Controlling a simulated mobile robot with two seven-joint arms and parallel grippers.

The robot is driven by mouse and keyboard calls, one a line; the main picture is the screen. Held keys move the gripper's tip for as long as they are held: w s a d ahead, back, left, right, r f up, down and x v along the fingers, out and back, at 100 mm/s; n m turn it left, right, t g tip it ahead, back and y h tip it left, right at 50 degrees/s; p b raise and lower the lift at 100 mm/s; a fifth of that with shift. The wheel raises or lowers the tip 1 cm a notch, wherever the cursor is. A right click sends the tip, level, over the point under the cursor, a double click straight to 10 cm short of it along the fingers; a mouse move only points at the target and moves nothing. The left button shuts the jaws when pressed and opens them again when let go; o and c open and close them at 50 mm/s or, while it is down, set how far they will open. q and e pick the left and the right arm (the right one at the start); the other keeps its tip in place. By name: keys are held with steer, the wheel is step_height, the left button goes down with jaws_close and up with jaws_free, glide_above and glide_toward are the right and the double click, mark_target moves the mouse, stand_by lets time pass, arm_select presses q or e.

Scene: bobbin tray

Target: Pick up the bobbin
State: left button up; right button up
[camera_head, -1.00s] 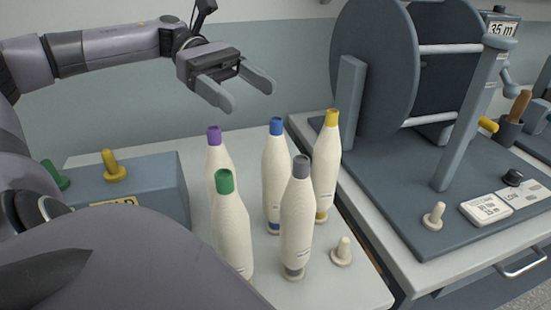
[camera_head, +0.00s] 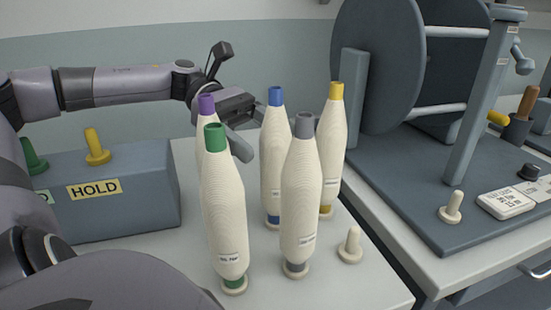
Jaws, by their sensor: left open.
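Several cream bobbins stand upright on the white table. The purple-topped bobbin (camera_head: 206,105) is at the back left, partly hidden by the green-topped bobbin (camera_head: 226,205) in front. The blue-topped bobbin (camera_head: 274,160) is in the middle, the grey-topped bobbin (camera_head: 300,195) at the front, and the yellow-topped bobbin (camera_head: 331,150) at the right. My left gripper (camera_head: 248,133) is open, behind the front bobbins and between the purple-topped and blue-topped ones. Its far finger is partly hidden, and I see nothing between its fingers. My right gripper is out of view.
An empty cream peg (camera_head: 350,246) stands right of the grey-topped bobbin. A grey box labelled HOLD (camera_head: 115,210), with green and yellow pegs, is at the left. A reel machine (camera_head: 385,80) on a grey base stands close on the right. Bare table (camera_head: 350,290) shows at the front.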

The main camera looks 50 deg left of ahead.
mark_target(276, 148)
arm_select(q)
steer(key=shift+x, duration=1.9)
steer(key=c, duration=1.1)
steer(key=shift+r, duration=0.1)
